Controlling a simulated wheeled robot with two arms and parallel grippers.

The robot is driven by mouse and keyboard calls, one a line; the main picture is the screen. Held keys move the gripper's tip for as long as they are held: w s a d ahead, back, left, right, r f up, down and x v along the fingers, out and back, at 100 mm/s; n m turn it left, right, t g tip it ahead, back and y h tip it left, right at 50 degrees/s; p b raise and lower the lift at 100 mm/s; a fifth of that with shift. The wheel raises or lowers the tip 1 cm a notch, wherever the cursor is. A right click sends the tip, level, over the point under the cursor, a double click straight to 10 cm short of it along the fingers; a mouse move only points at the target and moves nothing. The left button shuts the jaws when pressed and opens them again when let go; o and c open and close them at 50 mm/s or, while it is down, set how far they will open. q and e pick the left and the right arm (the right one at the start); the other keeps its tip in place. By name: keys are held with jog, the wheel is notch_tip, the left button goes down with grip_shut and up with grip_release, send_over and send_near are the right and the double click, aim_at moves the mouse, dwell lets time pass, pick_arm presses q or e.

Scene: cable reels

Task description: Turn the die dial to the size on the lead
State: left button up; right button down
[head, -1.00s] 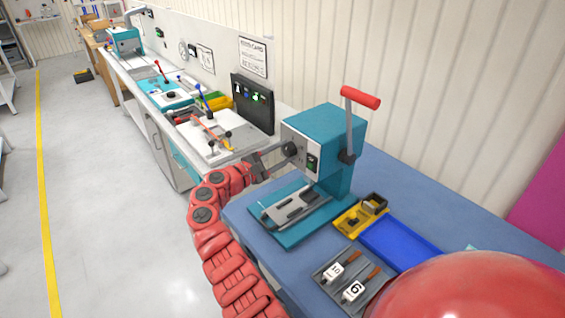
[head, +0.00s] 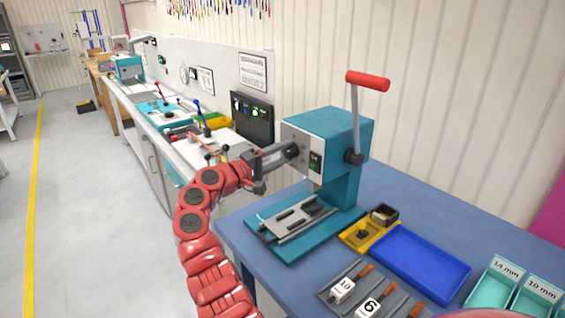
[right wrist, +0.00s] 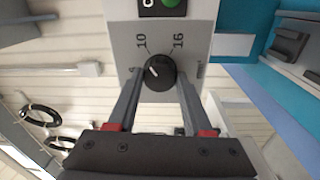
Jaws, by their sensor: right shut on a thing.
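The teal press (head: 343,150) stands on the blue bench, its grey front plate carrying the black die dial (head: 292,150). In the right wrist view the dial (right wrist: 158,73) has a short white mark pointing up-left, towards the 10 side. The numbers 10 and 16 read clearly above it; finger-side marks are partly hidden. My right gripper (head: 277,157) is shut on the dial, with one finger on each side of it (right wrist: 158,90). My left gripper is not in view. I cannot make out a lead with a readable size.
A green switch sits beside the dial. The press's red-handled lever (head: 367,82) stands up. In front are a yellow holder (head: 360,238), an empty blue tray (head: 420,262), white blocks marked 10 (head: 343,288) and 6 (head: 370,305), and teal bins labelled 14 mm (head: 494,285) and 10 mm (head: 538,298).

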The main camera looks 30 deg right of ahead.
jog(key=shift+m, duration=0.3)
jog(key=shift+c, duration=1.6)
grip_release()
jog(key=s+a+b, duration=0.1)
jog(key=a+b, duration=0.1)
jog(key=a, duration=1.5)
jog(key=shift+s+a+f+b, duration=0.2)
jog(key=shift+s+f+b, duration=0.2)
